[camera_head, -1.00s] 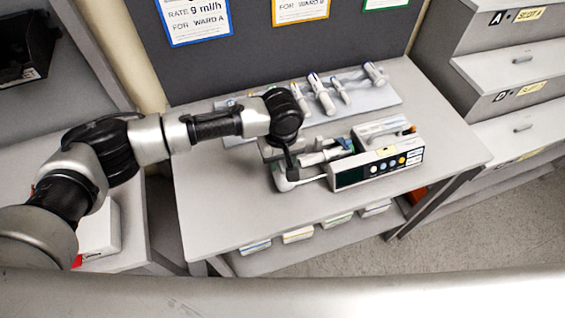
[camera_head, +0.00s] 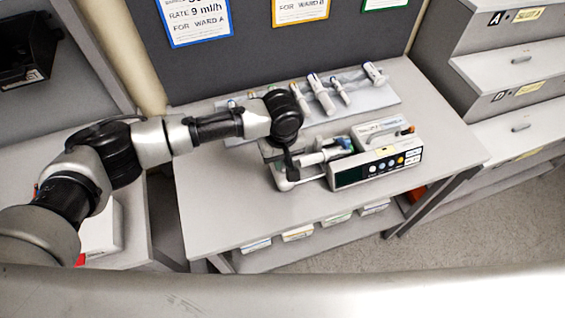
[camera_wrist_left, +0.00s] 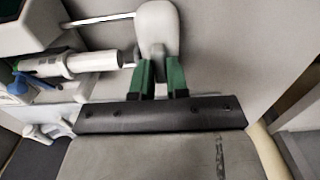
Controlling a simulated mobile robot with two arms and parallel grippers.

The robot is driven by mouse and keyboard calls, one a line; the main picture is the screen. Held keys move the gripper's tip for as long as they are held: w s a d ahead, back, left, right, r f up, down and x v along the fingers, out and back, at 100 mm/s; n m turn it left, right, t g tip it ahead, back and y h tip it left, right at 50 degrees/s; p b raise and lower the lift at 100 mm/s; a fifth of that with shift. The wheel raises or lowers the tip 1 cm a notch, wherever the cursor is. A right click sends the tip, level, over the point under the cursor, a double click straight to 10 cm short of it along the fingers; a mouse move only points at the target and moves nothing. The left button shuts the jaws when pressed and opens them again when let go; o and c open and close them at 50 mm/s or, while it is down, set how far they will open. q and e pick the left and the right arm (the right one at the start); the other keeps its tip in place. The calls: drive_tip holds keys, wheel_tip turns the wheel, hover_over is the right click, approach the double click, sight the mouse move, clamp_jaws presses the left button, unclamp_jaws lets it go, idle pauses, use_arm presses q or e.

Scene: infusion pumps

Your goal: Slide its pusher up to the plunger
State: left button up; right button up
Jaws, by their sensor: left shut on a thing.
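The infusion pump (camera_head: 378,162) stands on the table, its dark display and coloured buttons facing forward. Its pale pusher (camera_head: 286,183) sits out to the left on a metal rod. My left gripper (camera_head: 291,172) is over the pusher. In the left wrist view the green fingers (camera_wrist_left: 161,78) are shut on the pusher (camera_wrist_left: 158,28). The syringe (camera_wrist_left: 70,65) lies in the pump with its plunger (camera_wrist_left: 128,57) pointing at the pusher. The plunger's end is close to the pusher; a finger partly hides whether they touch. My right gripper is not in view.
Several syringes lie on a pale rack (camera_head: 375,98) behind the pump. Stepped drawers (camera_head: 515,90) stand at the right. A dark board (camera_head: 250,60) with signs rises behind the table (camera_head: 240,215), whose front is clear.

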use_arm(q)
drive_tip(key=shift+d, duration=0.15)
drive_tip(key=shift+w+d, duration=0.25)
drive_tip(key=shift+d, duration=0.25)
drive_tip(key=shift+d+p, duration=0.3)
drive_tip(key=shift+p, duration=0.1)
drive_tip(key=o, duration=0.5)
drive_tip(key=shift+o, duration=0.2)
drive_tip(key=shift+r, duration=0.1)
wheel_tip(320, 180, up, 7)
drive_tip(key=p, duration=0.8)
